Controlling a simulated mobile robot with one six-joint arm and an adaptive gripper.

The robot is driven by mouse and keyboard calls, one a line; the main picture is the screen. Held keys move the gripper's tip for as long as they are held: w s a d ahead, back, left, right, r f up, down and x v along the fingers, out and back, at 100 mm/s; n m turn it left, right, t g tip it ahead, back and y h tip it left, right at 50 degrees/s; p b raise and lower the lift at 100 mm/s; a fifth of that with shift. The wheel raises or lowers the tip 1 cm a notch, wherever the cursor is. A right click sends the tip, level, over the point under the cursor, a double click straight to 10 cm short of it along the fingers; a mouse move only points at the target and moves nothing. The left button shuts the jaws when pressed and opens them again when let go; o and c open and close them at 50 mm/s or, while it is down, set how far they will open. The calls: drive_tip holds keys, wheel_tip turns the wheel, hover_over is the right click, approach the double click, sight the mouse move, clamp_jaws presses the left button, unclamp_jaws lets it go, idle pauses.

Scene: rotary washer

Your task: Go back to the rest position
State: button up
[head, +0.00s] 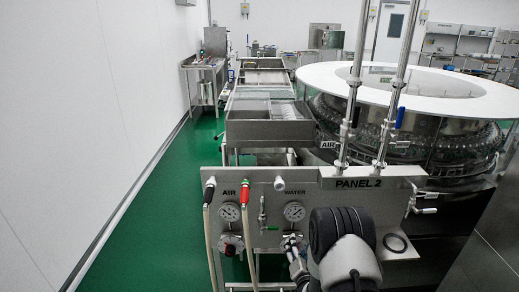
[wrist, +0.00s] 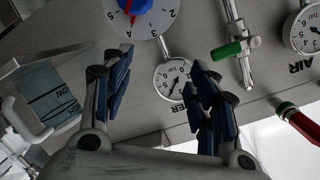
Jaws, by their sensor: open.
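In the head view, my arm rises at the bottom centre in front of the steel panel marked PANEL 2 (head: 330,180). My gripper (head: 292,243) shows small beside the arm, close to the panel's lower part under the WATER gauge (head: 294,211). In the wrist view, my gripper (wrist: 160,85) is open, with its two blue-padded fingers apart and nothing between them. The small gauge (wrist: 175,80) shows between the fingers, behind them. A dial with a blue knob and red pointer (wrist: 138,8) lies above the fingers at the top edge.
A green-handled valve (wrist: 230,50) and another gauge (wrist: 306,30) are right of the fingers in the wrist view. The red-ended hose (head: 245,195) and a black-ended hose (head: 209,195) hang at the panel's left. The round washer (head: 420,95) stands behind. Green floor (head: 160,200) is clear at left.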

wheel_tip(320, 180, up, 14)
drive_tip(key=n+g, duration=0.2)
drive_tip(key=g, duration=0.1)
drive_tip(key=s+r+n+g, duration=0.2)
drive_tip(key=s+r+g, duration=0.1)
drive_tip(key=s+r, duration=0.7)
drive_tip(key=s+r+n+g, duration=0.1)
drive_tip(key=s+r+g, duration=0.1)
drive_tip(key=s, duration=1.4)
drive_tip(key=s+r+n+g, duration=0.2)
drive_tip(key=s+r+g, duration=0.1)
drive_tip(key=s, duration=1.2)
drive_tip(key=shift+s+r, duration=0.15)
drive_tip(key=shift+s, duration=0.25)
drive_tip(key=shift+w+a, duration=0.1)
drive_tip(key=shift+a, duration=0.05)
